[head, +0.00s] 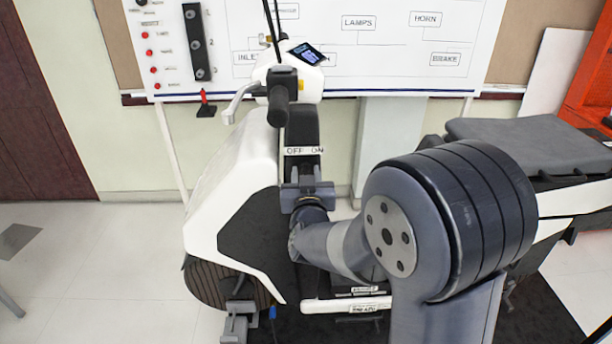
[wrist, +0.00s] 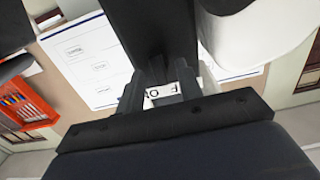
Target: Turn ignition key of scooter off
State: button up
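The white and dark scooter (head: 245,215) stands in front of me, with its handlebar and small display at the top. A white OFF/ON label (head: 303,151) is on its dark front column. My gripper (head: 304,178) is just below that label, facing the column. In the wrist view, the fingers of my gripper (wrist: 161,90) are apart. Part of the label (wrist: 174,90) shows upside down between them. The ignition key cannot be made out; my gripper and its dark surroundings hide that spot, so I cannot tell its position or any contact.
A whiteboard (head: 370,45) with labelled boxes stands behind the scooter. The handlebar grip (head: 279,105) juts out above my gripper. The scooter seat (head: 530,143) is on the right, and an orange rack (head: 590,85) stands behind it.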

jog(key=s+b, duration=0.1)
jog(key=s, duration=0.9)
jog(key=shift+s, duration=0.4)
jog(key=w+p, duration=0.1)
jog(key=w, duration=1)
jog(key=shift+m+p, duration=0.4)
jog(key=shift+m, duration=0.4)
jog(key=shift+s, duration=0.1)
jog(key=shift+n, duration=0.3)
